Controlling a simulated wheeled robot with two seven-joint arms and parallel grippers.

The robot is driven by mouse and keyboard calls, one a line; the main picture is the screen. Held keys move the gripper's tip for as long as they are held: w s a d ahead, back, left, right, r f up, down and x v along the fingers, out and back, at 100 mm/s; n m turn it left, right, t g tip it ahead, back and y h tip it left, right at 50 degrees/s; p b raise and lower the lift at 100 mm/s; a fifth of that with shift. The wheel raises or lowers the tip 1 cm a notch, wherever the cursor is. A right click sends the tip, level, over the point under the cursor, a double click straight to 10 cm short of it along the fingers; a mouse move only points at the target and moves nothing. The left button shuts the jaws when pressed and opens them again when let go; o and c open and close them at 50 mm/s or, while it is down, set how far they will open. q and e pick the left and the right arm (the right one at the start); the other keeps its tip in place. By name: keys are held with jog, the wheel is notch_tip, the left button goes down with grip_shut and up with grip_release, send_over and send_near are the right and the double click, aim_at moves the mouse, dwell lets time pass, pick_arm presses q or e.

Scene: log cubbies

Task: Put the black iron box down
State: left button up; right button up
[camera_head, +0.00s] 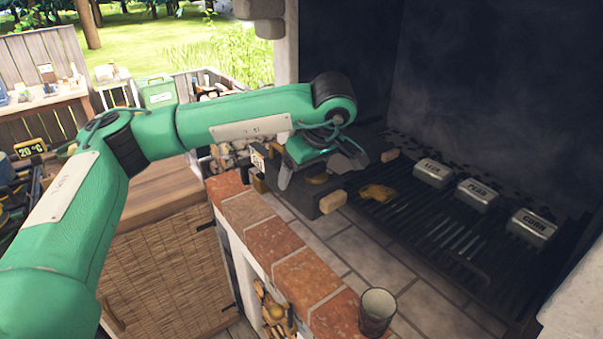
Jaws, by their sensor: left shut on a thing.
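The black iron box (297,199) is a dark, flat-looking body below my left gripper, at the left end of the grill. Light wooden blocks, perhaps its handles, show at its near right corner and farther back. My left gripper (317,173) is shut on it from above, with its grey fingers spread to either side of a brownish part. The gripper and wrist hide part of the box. I cannot tell whether the box rests on the surface or hangs just above it. My right gripper is not in view.
Silver boxes marked with labels, including PEAS (476,194) and CORN (532,227), stand at the back of the grill grate (440,235). A yellowish piece (377,193) lies on the grate. A metal cup (377,311) stands on the brick ledge. The tiles (365,251) before the grate look clear.

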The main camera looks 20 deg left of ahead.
pick_arm(q)
jog(key=shift+r, duration=0.55)
